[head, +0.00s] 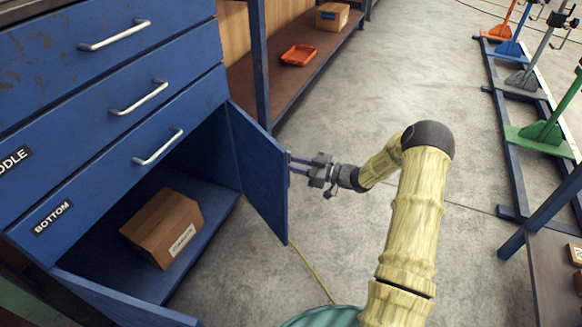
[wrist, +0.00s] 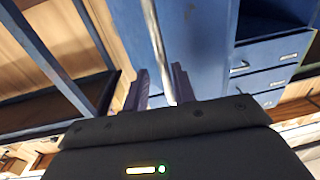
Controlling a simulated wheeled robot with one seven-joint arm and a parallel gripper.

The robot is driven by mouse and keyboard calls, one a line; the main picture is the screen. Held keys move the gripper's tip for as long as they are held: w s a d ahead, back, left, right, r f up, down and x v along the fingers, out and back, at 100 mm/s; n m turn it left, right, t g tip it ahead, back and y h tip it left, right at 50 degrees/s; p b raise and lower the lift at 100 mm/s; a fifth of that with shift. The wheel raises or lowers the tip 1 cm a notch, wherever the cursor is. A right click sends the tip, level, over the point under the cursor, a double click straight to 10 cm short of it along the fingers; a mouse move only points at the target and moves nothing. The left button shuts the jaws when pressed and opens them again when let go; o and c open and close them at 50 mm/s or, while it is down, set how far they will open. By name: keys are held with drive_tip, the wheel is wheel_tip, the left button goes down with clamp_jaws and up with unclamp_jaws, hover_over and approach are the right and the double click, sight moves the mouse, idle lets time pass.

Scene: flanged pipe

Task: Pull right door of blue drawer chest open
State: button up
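The blue drawer chest (head: 100,100) stands at the left in the head view. Its right door (head: 258,170) stands wide open, swung out from the lower compartment. Its left door (head: 120,303) is also swung out at the bottom of the picture. My gripper (head: 291,164) is at the outer face of the right door, near its free edge. In the wrist view a pale metal handle bar (wrist: 157,45) runs between the two dark fingers of my gripper (wrist: 160,88). A gap shows beside the bar, so the fingers look open around it.
A cardboard box (head: 163,228) sits inside the lower compartment. A brown shelf (head: 290,75) with an orange tray (head: 299,55) stands behind the chest. Grey floor (head: 350,110) is clear around my arm. A rack (head: 520,120) with coloured stands is at the right.

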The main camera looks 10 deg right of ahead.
drive_tip(key=shift+x, duration=0.75)
clamp_jaws()
